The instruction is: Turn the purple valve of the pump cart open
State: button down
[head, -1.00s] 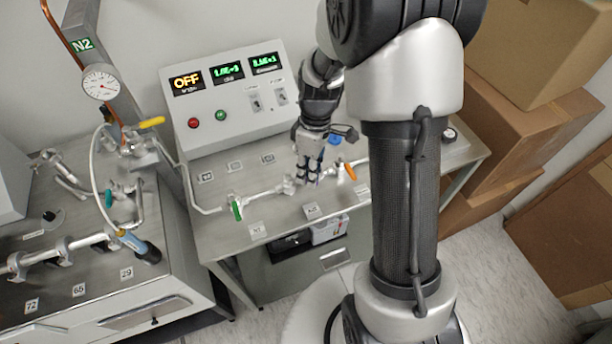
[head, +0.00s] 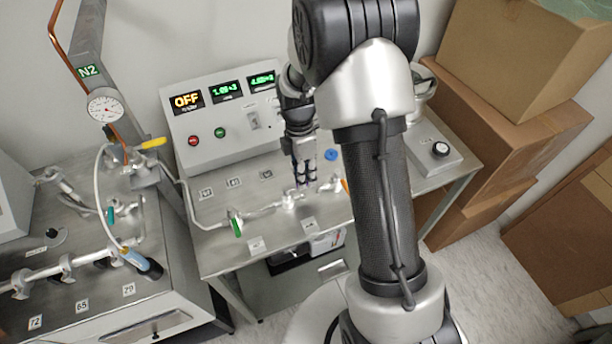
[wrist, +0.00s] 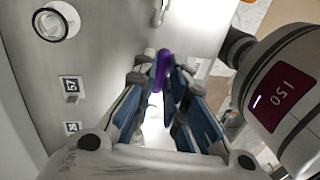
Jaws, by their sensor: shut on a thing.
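The purple valve handle (wrist: 162,68) shows in the wrist view between the tips of my gripper (wrist: 163,88), which is shut on it. In the head view my gripper (head: 304,178) reaches down to the pipe on the cart, and the purple handle is hidden behind its fingers. The pump cart (head: 215,262) carries a pipe with a green-handled valve (head: 237,227) on the left and an orange handle (head: 344,185) just right of my gripper, mostly hidden by my arm. A blue round knob (head: 330,154) sits behind.
A control box (head: 215,115) with lit displays, one reading OFF, stands at the back of the cart. On the left is a bench with a gauge (head: 103,106) and a yellow handle (head: 154,143). Cardboard boxes (head: 510,130) are stacked right. A dark red display (wrist: 283,96) is close in the wrist view.

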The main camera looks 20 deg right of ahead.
jog(key=shift+w+n, duration=0.15)
jog(key=shift+n, duration=0.15)
jog(key=c, duration=1.6)
grip_release()
jog(key=shift+c, duration=0.2)
jog(key=shift+r, duration=0.1)
notch_tip(320, 180, up, 12)
jog(key=w, duration=0.2)
jog(key=shift+w+f, duration=0.15)
jog(key=shift+f, duration=0.05)
